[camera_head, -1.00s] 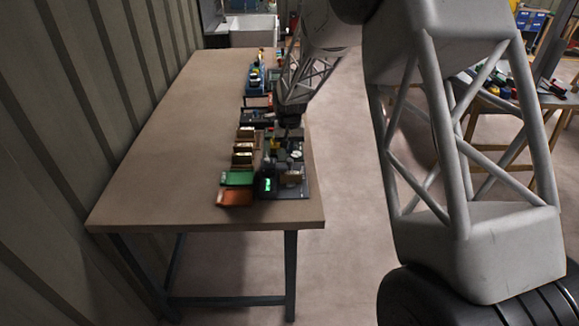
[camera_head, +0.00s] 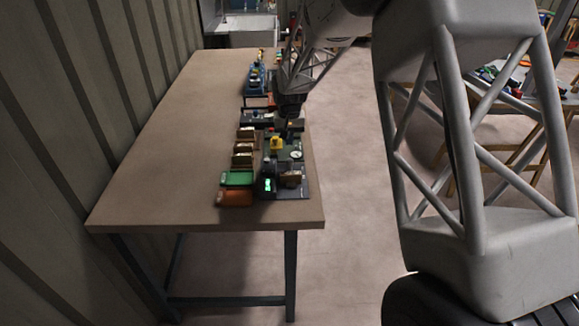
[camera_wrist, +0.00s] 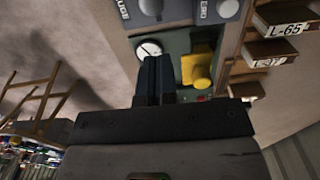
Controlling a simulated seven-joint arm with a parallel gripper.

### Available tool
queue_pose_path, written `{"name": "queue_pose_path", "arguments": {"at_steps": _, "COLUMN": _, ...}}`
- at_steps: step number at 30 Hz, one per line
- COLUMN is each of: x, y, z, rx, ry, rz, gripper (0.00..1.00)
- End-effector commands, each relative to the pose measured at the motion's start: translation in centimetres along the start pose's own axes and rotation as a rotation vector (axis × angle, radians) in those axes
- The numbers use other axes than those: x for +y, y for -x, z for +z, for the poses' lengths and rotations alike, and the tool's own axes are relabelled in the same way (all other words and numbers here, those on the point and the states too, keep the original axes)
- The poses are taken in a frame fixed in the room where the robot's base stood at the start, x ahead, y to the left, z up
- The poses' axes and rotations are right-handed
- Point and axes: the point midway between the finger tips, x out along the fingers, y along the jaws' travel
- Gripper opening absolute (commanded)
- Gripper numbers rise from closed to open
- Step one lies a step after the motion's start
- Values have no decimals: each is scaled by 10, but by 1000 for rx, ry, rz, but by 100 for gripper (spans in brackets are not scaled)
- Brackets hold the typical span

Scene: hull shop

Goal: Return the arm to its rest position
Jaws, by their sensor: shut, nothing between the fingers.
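My gripper (camera_head: 288,122) is at the end of my arm, above the right edge of the workbench in the head view. In the wrist view its two dark fingers (camera_wrist: 159,78) are together with nothing between them.
The workbench (camera_head: 165,150) carries a row of devices along its right side. Small labelled bins (camera_wrist: 283,28), a green box (camera_head: 237,179) and an orange box (camera_head: 235,198) sit near the panel. The bench's left half is clear. A second table (camera_head: 540,100) stands right.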

Motion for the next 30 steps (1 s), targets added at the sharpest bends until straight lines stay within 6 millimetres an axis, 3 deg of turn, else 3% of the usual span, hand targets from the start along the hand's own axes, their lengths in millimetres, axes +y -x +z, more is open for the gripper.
{"name": "queue_pose_path", "arguments": {"at_steps": 8, "x": 1, "y": 2, "z": 1, "rx": 1, "ry": 0, "rz": 0, "gripper": 0}}
{"name": "queue_pose_path", "arguments": {"at_steps": 14, "x": 7, "y": 17, "z": 12, "rx": 10, "ry": -1, "rz": -1, "gripper": 0}}
{"name": "queue_pose_path", "arguments": {"at_steps": 20, "x": 23, "y": 49, "z": 41, "rx": 27, "ry": -3, "rz": -4, "gripper": 0}}
{"name": "queue_pose_path", "arguments": {"at_steps": 30, "x": 57, "y": 111, "z": 115, "rx": 65, "ry": -6, "rz": -7, "gripper": 0}}
